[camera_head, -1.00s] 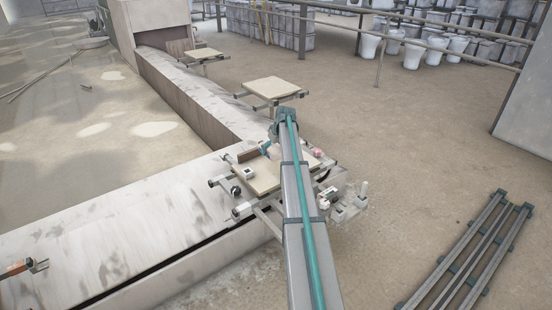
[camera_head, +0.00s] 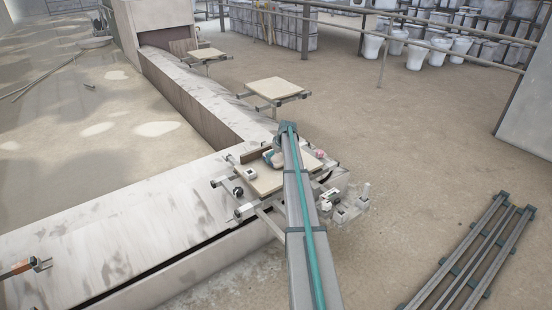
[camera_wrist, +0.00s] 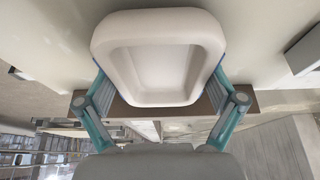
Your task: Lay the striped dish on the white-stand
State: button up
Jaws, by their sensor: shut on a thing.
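A pale off-white dish (camera_wrist: 160,58), roughly rectangular with rounded corners and a raised rim, fills the upper middle of the wrist view. I see no clear stripes on it. My gripper (camera_wrist: 158,85) is shut on the dish, with its teal fingers at the dish's left and right sides. In the head view my gripper (camera_head: 272,158) is low over the near board (camera_head: 264,184), mostly hidden by my arm. Small white blocks stand on and beside this board, one at its left (camera_head: 250,174). I cannot tell which is the white-stand.
A brown bar (camera_head: 254,156) lies along the back of the near board; it shows behind the dish in the wrist view (camera_wrist: 243,101). White fittings (camera_head: 345,212) crowd the right edge. Another board (camera_head: 275,89) stands clear farther back.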

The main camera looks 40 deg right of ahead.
jog(key=shift+f, duration=0.3)
jog(key=o, duration=1)
jog(key=shift+r, duration=0.1)
jog(key=v, duration=1.2)
